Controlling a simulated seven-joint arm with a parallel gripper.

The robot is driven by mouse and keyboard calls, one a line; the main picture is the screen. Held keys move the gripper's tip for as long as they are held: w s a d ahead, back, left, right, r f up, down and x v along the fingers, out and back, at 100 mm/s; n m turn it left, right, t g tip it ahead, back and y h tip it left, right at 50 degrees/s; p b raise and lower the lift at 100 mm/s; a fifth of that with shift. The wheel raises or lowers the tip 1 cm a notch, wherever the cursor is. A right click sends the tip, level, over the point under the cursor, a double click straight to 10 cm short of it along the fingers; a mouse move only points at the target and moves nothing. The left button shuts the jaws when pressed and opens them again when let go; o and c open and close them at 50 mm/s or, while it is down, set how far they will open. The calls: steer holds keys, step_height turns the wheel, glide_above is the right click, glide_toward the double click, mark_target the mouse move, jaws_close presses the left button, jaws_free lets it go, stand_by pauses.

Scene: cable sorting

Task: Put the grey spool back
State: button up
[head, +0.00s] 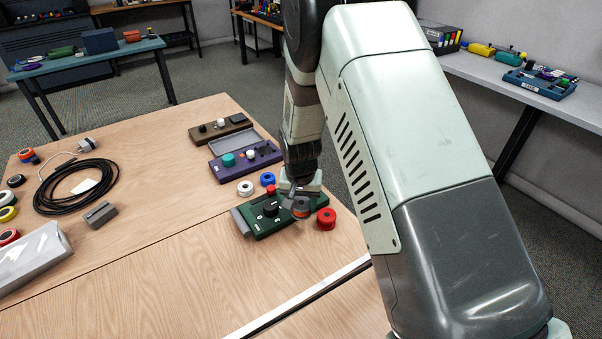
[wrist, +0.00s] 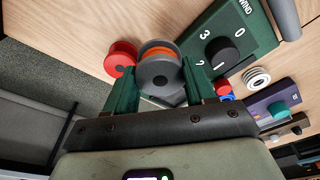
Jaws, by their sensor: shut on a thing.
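My gripper (wrist: 160,88) points down at the table's right part, shut on the grey spool. The grey spool (wrist: 160,75) has an orange band and sits between my two green fingers in the wrist view. It also shows in the head view (head: 301,212), partly covered by my gripper, at the right end of the green winder box (head: 285,222). I cannot tell whether it touches the box.
A red spool (head: 326,219) stands close to the right of the held spool. White (head: 245,188) and blue (head: 267,179) rings lie behind the green box. A purple device (head: 245,158) and a brown one (head: 220,128) stand farther back. Bare wood lies in front.

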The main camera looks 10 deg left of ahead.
steer(key=shift+s+d+f, duration=0.2)
steer(key=shift+s+f, duration=0.1)
steer(key=shift+s, duration=0.3)
steer(key=shift+s+d+f, duration=0.2)
steer(key=shift+s+f, duration=0.05)
steer(key=shift+s, duration=0.35)
steer(key=shift+f, duration=1.85)
steer(key=shift+f, duration=0.25)
steer(key=shift+f, duration=0.45)
steer(key=shift+f, duration=0.1)
steer(key=o, duration=1.5)
